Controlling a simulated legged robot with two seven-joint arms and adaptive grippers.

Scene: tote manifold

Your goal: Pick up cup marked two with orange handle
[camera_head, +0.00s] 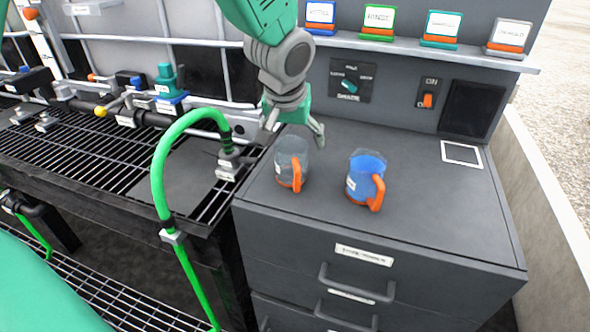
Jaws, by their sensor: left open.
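Two clear cups with orange handles stand upright on the dark grey cabinet top. The left cup (288,158) looks empty and has a small white label on its side. The right cup (366,172) has blue contents and also a white label. The marks on both labels are too small to read, so I cannot tell which is cup two. My left gripper (294,130) points down just above and behind the left cup, with its fingers apart and nothing between them. I cannot tell whether it touches the rim. My right gripper is not in view.
The cabinet top (440,222) is clear right of the cups, apart from a white-framed square (461,153). A back panel carries a dial (350,82) and an orange switch (427,100), below a shelf of colored labelled boxes. A green hose (160,165) arches at left over a black grating.

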